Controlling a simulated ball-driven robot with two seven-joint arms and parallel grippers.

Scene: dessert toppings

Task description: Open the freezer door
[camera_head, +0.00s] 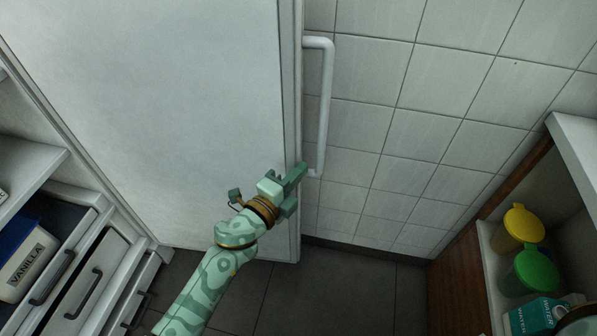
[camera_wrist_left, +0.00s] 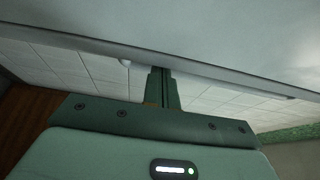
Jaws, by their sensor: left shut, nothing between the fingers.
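The white freezer door (camera_head: 190,110) stands swung open, its broad face filling the upper left of the head view. Its white bar handle (camera_head: 325,105) is on the far side of the door's edge, against the tiled wall behind. My left gripper (camera_head: 300,170) is shut and empty at the door's free edge, close to the handle's lower end; I cannot tell whether it touches. In the left wrist view, the shut fingers (camera_wrist_left: 162,88) point at the door's edge, with the door (camera_wrist_left: 230,35) above. My right gripper is not in view.
Open drawers (camera_head: 85,285) and a vanilla tub (camera_head: 30,262) are at the lower left. A cabinet at the right holds a yellow-lidded container (camera_head: 522,225), a green-lidded one (camera_head: 530,270) and a water carton (camera_head: 535,316). Dark floor (camera_head: 345,285) between is clear.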

